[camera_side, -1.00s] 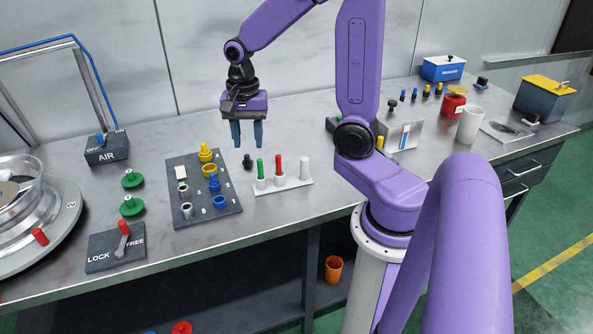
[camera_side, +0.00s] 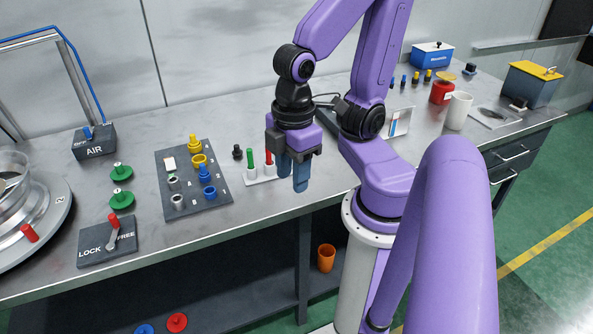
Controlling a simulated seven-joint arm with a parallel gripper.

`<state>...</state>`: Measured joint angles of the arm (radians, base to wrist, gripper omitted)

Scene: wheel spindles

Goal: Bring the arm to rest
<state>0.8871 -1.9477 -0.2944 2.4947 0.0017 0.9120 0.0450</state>
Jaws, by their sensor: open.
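My gripper (camera_side: 291,187) hangs pointing down near the front edge of the workbench (camera_side: 110,226). Its blue fingers hold nothing that I can see. It is beside my base and hides the right part of the small white rack (camera_side: 262,179). In the rack, a green pen-like piece (camera_side: 251,158) and a red one (camera_side: 268,158) stand upright just left of the fingers. My arm is folded back close over its own base.
A dark board (camera_side: 190,205) with yellow and blue parts lies left of the rack. A LOCK/FREE lever plate (camera_side: 107,243), green knobs (camera_side: 121,200) and the AIR box (camera_side: 95,147) are further left. A white mug (camera_side: 459,111) and red can (camera_side: 440,92) stand at right.

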